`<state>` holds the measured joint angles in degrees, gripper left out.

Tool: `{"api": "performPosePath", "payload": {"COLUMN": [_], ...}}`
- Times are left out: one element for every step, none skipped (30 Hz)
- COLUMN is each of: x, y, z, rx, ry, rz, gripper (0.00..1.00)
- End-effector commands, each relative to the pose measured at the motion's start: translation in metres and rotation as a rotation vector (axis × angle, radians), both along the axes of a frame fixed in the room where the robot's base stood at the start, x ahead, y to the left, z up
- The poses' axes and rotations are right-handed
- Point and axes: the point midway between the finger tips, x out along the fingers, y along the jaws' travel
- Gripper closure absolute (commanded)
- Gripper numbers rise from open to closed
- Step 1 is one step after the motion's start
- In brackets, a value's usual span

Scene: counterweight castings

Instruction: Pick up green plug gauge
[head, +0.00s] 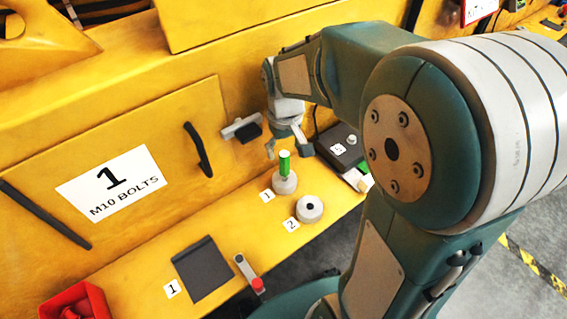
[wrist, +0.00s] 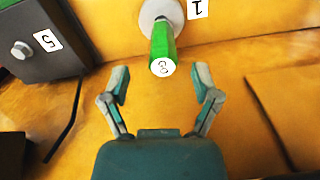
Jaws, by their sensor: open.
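The green plug gauge (head: 284,163) stands upright in a round light-grey casting labelled 1 on the yellow ledge. In the wrist view the gauge (wrist: 163,47) shows its green body and a white end face with a dark mark. The casting (wrist: 160,13) is behind it at the top edge. My gripper (head: 288,150) is at the gauge in the head view, its fingers spread. In the wrist view my gripper (wrist: 161,80) is open and empty, with the gauge's end ahead of and between the fingertips. I see no contact.
A second casting (head: 310,208) labelled 2 sits close by at the front right. A dark box (head: 340,146) labelled 5 stands to the right. A black plate (head: 202,270), a grey lever with a red end (head: 248,273) and a red bin (head: 78,302) lie left along the ledge. A yellow wall with a black handle (head: 198,150) rises behind.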

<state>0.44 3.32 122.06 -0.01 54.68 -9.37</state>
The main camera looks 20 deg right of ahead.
Motion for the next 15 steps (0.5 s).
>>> {"api": "performPosePath", "payload": {"x": [-0.001,-0.002,-0.002,-0.003,-0.003,-0.003,-0.003,-0.003,-0.003,-0.003,-0.002,-0.002,-0.002,-0.002,-0.002], "y": [0.001,0.001,0.002,0.003,0.003,0.003,0.003,0.003,0.003,0.003,0.003,0.003,0.003,0.003,0.003], "z": [-0.007,-0.012,-0.019,-0.024,-0.028,-0.034,-0.038,-0.041,-0.045,-0.046,-0.047,-0.048,-0.048,-0.048,-0.048], "rx": [0.001,0.001,0.000,0.000,0.000,0.000,0.000,0.000,0.000,0.000,0.000,0.000,0.000,0.000,0.000], "ry": [0.003,0.003,0.004,0.004,0.004,0.004,0.003,0.002,0.002,0.002,0.000,-0.001,-0.001,-0.002,-0.002], "rz": [0.000,0.000,0.000,0.000,0.000,0.000,0.000,0.000,0.000,0.000,0.000,0.000,0.000,0.000,0.000], "gripper": [0.21,0.21,0.21,0.21,0.21,0.21,0.21,0.21,0.21,0.21,0.21,0.21,0.21,0.21,0.21]}}
